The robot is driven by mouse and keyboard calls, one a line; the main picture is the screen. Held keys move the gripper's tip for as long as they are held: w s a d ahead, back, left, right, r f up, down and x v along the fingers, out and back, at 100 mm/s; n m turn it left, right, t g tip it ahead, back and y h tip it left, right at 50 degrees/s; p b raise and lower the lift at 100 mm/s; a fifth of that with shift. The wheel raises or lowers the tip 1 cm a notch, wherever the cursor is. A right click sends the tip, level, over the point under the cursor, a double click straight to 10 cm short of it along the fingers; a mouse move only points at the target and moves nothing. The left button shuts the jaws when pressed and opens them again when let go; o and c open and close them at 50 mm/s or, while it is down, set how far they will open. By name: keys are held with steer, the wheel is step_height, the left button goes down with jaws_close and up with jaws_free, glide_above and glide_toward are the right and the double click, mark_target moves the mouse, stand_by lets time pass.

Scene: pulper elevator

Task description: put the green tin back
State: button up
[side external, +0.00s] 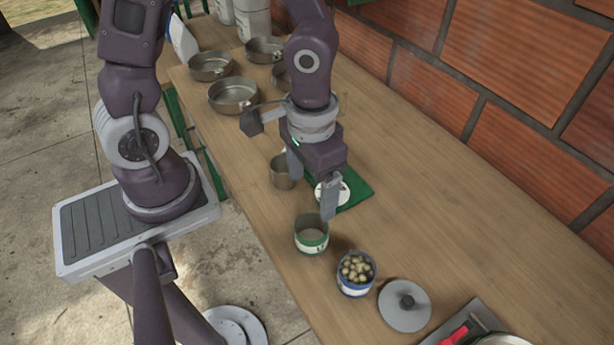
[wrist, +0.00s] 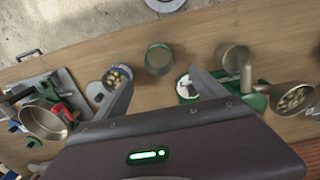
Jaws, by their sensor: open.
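The green tin (side external: 311,236) is an open white tin with green bands. It stands upright on the wooden table, left of a blue tin. It also shows in the wrist view (wrist: 158,60), just beyond the gap between the fingers.
The blue tin (side external: 356,273) holds pale round pieces. A grey lid (side external: 404,305) lies beside it, and a tray with a red-handled tool (side external: 456,334) is farther right.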

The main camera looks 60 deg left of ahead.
steer(key=s+a+r+t, duration=0.2)
steer(key=s+a+r, duration=0.1)
steer(key=r, duration=0.6)
steer(key=s+a+r+t, duration=0.3)
steer(key=s+a+r, duration=0.1)
steer(key=r, duration=0.4)
steer(key=shift+r+t, duration=0.3)
steer(key=shift+r, duration=0.05)
stand_by(0.6)
